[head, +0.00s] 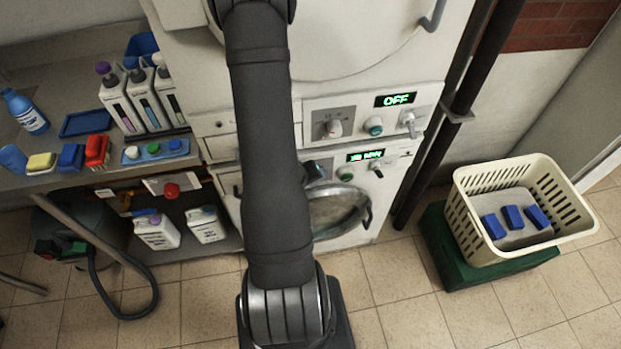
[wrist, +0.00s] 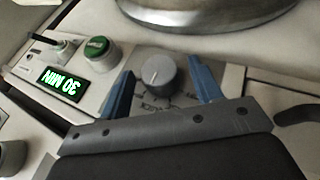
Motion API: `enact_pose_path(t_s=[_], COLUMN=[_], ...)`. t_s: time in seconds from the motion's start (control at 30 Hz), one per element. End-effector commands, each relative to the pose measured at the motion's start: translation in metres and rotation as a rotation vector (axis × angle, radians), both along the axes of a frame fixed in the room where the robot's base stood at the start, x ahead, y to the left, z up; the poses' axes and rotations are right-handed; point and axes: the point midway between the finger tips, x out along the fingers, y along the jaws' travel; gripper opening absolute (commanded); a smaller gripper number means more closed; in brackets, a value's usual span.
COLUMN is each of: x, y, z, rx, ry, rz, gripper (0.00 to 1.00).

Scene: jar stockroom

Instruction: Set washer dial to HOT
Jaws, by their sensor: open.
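The washer (head: 345,225) is the lower machine, partly hidden behind my arm in the head view. Its display (head: 365,155) is lit green and seems to read 30 MIN; the display also shows upside down in the wrist view (wrist: 61,83). The grey washer dial (wrist: 158,73) sits on a dark plate with lettering too small to read, so its setting cannot be told. My gripper (wrist: 163,82) is open, with one blue finger on each side of the dial and gaps to both. In the head view, the gripper is mostly hidden behind my arm.
A green button (wrist: 96,52) and a small lever (wrist: 62,48) sit beside the dial. The upper machine has an OFF display (head: 396,99) and its own dial (head: 333,128). A cream basket (head: 478,250) with blue blocks stands right. Bottles crowd the left shelf.

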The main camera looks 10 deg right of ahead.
Motion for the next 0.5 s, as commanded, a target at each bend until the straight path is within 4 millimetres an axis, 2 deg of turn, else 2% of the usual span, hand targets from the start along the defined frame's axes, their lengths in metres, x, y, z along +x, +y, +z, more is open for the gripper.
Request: enact_pose_path(t_s=[0.27, 0.5], x=[0.0006, 0.0006], y=[-0.0006, -0.0005], z=[-0.0006, -0.0006], rx=[0.0, 0.0], ry=[-0.001, -0.001], rz=[0.0, 0.0], gripper=[0.59, 0.14])
